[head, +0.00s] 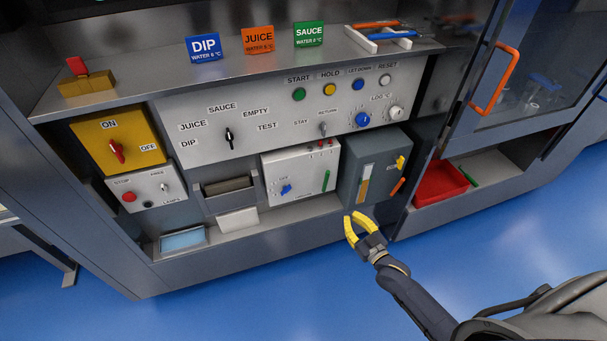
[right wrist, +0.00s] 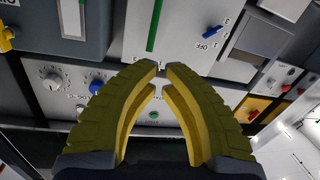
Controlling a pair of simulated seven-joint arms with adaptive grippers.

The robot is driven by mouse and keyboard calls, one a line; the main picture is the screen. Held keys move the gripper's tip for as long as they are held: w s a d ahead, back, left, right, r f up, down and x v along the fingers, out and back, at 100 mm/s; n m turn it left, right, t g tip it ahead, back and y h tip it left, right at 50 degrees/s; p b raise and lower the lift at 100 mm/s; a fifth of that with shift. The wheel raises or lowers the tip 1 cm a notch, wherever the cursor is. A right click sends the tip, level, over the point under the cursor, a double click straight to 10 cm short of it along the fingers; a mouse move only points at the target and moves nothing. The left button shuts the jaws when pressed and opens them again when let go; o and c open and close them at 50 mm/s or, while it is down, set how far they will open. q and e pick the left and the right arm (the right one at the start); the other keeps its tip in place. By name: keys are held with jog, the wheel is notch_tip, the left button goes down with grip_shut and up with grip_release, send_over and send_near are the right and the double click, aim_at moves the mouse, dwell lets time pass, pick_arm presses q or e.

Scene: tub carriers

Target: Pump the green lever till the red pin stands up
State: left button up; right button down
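A green lever (head: 326,181) sits at the lower right of a white box (head: 285,168) in the lower bay, and points downward. The right wrist view, which looks upside down, shows it as a long green bar (right wrist: 155,24) on a pale panel. Tiny red marks (head: 320,144) line the box's top edge; I cannot tell which is the pin or whether it stands. My right gripper (head: 353,216) is in front of and below the box, to the right of the lever and apart from it. Its yellow fingers (right wrist: 161,68) nearly meet at the tips, with nothing between them. My left gripper is out of view.
A grey box (head: 349,193) with a yellow knob and orange handle adjoins the white box on the right. A red tray (head: 440,183) lies further right. The control panel (head: 285,115) is above. Blue floor in front is free.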

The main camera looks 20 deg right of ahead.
aim_at(321, 162)
jog(key=w+a+r+g, duration=0.1)
jog(key=w+r, duration=1.4)
jog(key=r, duration=0.2)
jog(key=f+g, duration=0.1)
jog(key=s+f+g, duration=0.1)
jog(key=f+g, duration=0.1)
jog(key=s+f+g, duration=0.1)
jog(key=f, duration=0.1)
jog(key=shift+d+m+g+h, duration=0.1)
jog(key=shift+m+g+h, duration=0.2)
jog(key=shift+h, duration=0.1)
jog(key=shift+x, duration=5.05)
jog(key=shift+s, duration=0.15)
